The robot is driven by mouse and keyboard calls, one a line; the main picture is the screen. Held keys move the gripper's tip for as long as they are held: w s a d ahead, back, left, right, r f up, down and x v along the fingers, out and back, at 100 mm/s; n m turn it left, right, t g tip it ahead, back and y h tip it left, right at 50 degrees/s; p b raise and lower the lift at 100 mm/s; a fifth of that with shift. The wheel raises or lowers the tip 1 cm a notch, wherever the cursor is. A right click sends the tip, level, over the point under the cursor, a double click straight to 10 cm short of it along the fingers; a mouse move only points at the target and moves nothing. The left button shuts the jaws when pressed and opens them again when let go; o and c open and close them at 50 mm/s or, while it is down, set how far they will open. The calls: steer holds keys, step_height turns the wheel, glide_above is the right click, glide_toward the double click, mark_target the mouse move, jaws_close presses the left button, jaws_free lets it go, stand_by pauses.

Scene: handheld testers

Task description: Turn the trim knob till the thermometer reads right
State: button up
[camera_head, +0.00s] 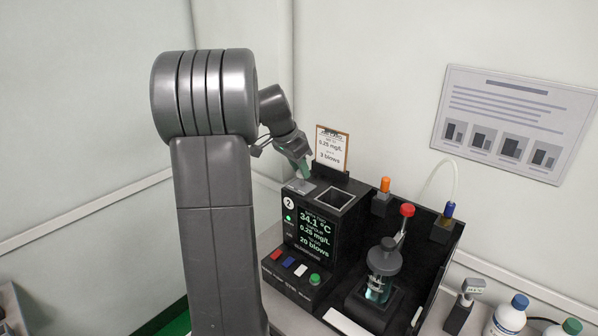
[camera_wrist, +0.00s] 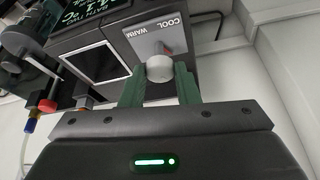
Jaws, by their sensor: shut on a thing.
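The trim knob (camera_wrist: 159,68) is a pale round knob on a grey plate (camera_wrist: 150,38) marked COOL and WARM, on top of the black tester. My gripper (camera_wrist: 160,82) has its green fingers on both sides of the knob and is shut on it. In the head view my gripper (camera_head: 303,172) reaches down onto the plate, and the knob is hidden there. The tester's screen (camera_head: 317,232) reads 34.1 °C, 0.25 mg/L and 20 blows. A small white thermometer (camera_head: 472,286) stands on a dark block at the right; its digits are too small to read surely.
A clipboard card (camera_head: 331,149) stands behind the tester. A glass vessel with a dark lid (camera_head: 384,257) and a red-knobbed lever (camera_head: 407,210) stand in the black tray to the right. Coloured buttons (camera_head: 289,262) line the tester's front. Bottles (camera_head: 508,316) stand at the far right.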

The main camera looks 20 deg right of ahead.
steer(key=n, duration=0.1)
steer(key=n+t, duration=0.1)
steer(key=n, duration=0.1)
steer(key=shift+s+d+r+n+y, duration=0.1)
steer(key=shift+s+n+y, duration=0.1)
steer(key=shift+n+y, duration=0.1)
steer(key=shift+n+t+y, duration=0.5)
steer(key=shift+n+t, duration=0.1)
steer(key=shift+n, duration=0.9)
steer(key=o, duration=1)
steer(key=shift+c, duration=0.2)
steer(key=v, duration=1.3)
steer(key=shift+s+r, duration=0.15)
steer(key=shift+r, duration=0.15)
